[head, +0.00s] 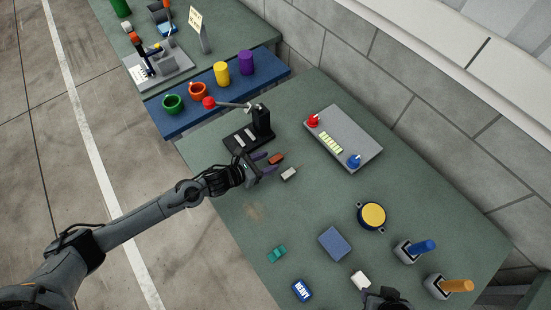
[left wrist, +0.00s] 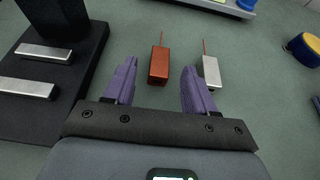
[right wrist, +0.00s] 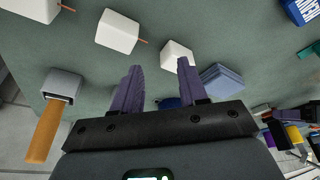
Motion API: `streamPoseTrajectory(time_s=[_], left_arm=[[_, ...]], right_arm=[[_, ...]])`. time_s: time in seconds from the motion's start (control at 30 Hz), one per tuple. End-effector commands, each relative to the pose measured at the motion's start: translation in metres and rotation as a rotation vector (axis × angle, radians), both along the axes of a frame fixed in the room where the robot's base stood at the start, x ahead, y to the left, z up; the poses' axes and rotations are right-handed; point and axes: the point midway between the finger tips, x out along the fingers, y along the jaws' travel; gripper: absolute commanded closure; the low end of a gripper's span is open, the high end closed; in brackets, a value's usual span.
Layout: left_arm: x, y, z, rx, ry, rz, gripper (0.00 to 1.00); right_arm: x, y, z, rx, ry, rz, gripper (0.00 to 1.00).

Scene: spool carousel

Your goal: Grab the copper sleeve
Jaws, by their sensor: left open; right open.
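The copper sleeve (head: 276,158), a small reddish-brown block with a thin rod at one end, lies on the green table. In the left wrist view the copper sleeve (left wrist: 159,66) sits just beyond and between my purple fingertips. My left gripper (head: 265,164) is open and empty, low by the sleeve. The left wrist view shows its fingers (left wrist: 160,78) spread to either side. A silver-white block (head: 289,174) with a similar rod lies right of the sleeve. My right gripper (right wrist: 160,72) is open and empty over the table's near right part.
A black lever press (head: 262,122) with a red knob stands close left of the sleeve. A grey panel (head: 345,137) with red and blue knobs lies behind. A blue box (head: 335,243), a yellow-topped disc (head: 373,214) and a white block (head: 360,280) lie to the right.

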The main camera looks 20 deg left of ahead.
Motion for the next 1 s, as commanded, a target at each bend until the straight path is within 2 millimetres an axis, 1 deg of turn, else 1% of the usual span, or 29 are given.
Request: streamPoseTrajectory(time_s=[0.03,0.2,0.33,0.57,0.9,0.93,1.0], left_arm=[[0.007,-0.004,0.001,-0.003,-0.003,0.002,0.45],[0.022,-0.013,-0.008,-0.002,-0.001,0.001,0.45],[0.027,-0.016,-0.01,-0.001,-0.002,0.0,0.45],[0.027,-0.017,-0.011,0.0,-0.001,0.0,0.45],[0.027,-0.016,-0.011,0.0,-0.001,0.001,0.97],[0.027,-0.016,-0.011,0.0,-0.001,0.001,1.0],[0.027,-0.016,-0.011,0.0,-0.001,0.001,1.0]], right_arm=[[0.0,0.0,0.002,0.001,0.0,-0.001,0.57],[0.0,0.0,0.002,0.002,0.0,-0.001,0.57],[0.0,0.0,0.002,0.001,0.001,-0.002,0.57],[0.0,-0.001,0.002,-0.004,0.001,0.002,0.57],[0.0,-0.003,0.001,-0.011,0.001,0.006,0.57],[0.0,-0.003,0.001,-0.011,0.001,0.006,0.57],[0.0,-0.002,0.001,-0.01,0.002,0.006,0.57]])
